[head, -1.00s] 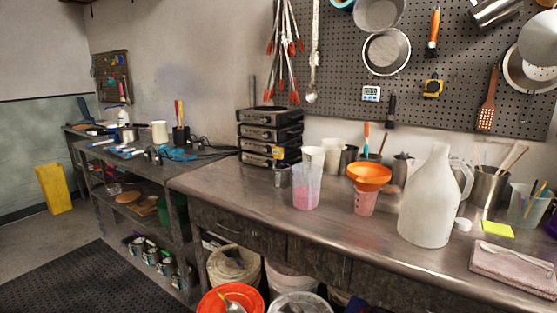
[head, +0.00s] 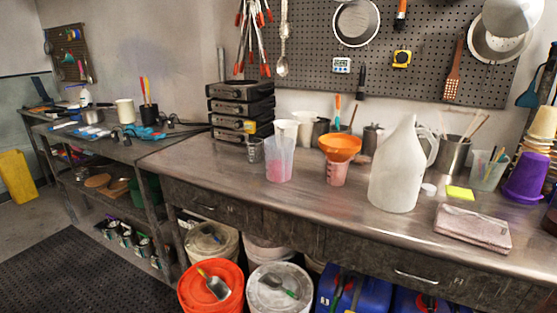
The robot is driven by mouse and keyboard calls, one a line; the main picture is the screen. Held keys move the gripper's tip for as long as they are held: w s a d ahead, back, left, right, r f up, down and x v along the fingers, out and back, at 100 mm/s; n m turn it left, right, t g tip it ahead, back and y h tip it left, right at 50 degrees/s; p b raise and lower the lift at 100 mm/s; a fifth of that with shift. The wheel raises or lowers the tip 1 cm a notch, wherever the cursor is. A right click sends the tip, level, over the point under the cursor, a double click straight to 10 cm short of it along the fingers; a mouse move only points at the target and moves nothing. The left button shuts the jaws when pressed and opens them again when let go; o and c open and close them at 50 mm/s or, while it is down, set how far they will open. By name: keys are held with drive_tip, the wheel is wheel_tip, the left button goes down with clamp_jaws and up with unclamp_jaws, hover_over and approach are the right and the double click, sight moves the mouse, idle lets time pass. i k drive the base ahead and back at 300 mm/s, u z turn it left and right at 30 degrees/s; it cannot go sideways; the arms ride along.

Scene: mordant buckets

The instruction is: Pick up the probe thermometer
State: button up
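I cannot pick out a probe thermometer for certain. A small white device with a blue-edged display (head: 341,65) hangs on the pegboard above the workbench; whether it is a timer or a thermometer I cannot tell. A yellow and black device (head: 402,58) hangs to its right, and a black-handled tool (head: 361,80) hangs between them, a little lower. My gripper is not in view.
The workbench (head: 240,185) holds a white jug (head: 396,165), an orange funnel (head: 340,147) on a beaker, a clear beaker (head: 280,160), a folded cloth (head: 473,227) and a purple cup (head: 526,178). Lidded buckets (head: 210,289) stand underneath. A dark mat (head: 85,275) covers the left floor.

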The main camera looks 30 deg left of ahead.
sight(249, 126)
drive_tip(key=u, duration=0.25)
drive_tip(key=i, duration=0.3)
drive_tip(key=u, duration=0.9)
drive_tip(key=i, duration=0.6)
drive_tip(key=u, duration=0.45)
drive_tip(key=i, duration=1.3)
drive_tip(key=z, duration=0.5)
